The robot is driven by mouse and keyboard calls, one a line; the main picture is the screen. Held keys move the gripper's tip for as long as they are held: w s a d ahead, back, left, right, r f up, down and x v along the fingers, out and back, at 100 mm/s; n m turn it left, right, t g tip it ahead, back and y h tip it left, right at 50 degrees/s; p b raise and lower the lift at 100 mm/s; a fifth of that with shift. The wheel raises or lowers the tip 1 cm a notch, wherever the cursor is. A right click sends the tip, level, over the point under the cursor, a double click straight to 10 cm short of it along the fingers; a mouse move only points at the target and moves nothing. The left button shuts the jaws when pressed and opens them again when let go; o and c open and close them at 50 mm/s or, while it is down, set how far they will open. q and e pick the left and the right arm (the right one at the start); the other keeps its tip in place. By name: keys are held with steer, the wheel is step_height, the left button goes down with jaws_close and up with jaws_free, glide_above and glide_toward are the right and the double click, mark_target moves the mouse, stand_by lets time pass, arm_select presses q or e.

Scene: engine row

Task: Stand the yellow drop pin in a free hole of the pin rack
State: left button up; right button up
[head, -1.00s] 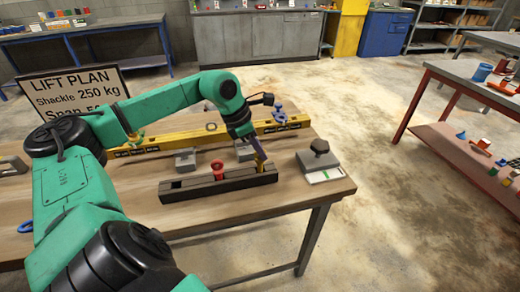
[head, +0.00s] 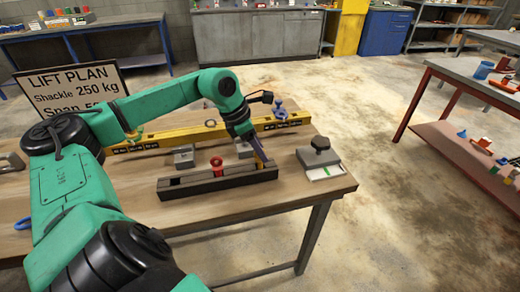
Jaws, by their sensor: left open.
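The pin rack (head: 218,186) is a long dark block near the front of the wooden table. A red pin (head: 216,163) stands near its middle. My left gripper (head: 264,162) is open, pointing down at the rack's right end. A small bit of yellow shows at its fingertips, apparently the yellow drop pin (head: 267,166). The fingers hide most of it, and I cannot tell how deep it sits or whether a finger touches it. My right gripper is not in view.
A yellow beam (head: 180,138) lies behind the rack, with grey blocks (head: 184,158) between them. A grey block with a black knob (head: 319,154) stands to the right, near the table edge. A lift plan sign (head: 72,88) stands at the left.

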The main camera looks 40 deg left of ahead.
arm_select(q)
steer(key=b+v, duration=0.2)
steer(key=v, duration=0.3)
step_height(320, 180, up, 8)
glide_above(252, 167)
steer(key=s+a, duration=0.2)
steer(key=s, duration=0.1)
steer(key=shift+s+r, duration=0.1)
steer(key=shift+r, duration=0.1)
steer(key=shift+d+f, duration=0.1)
steer(key=shift+f, duration=0.05)
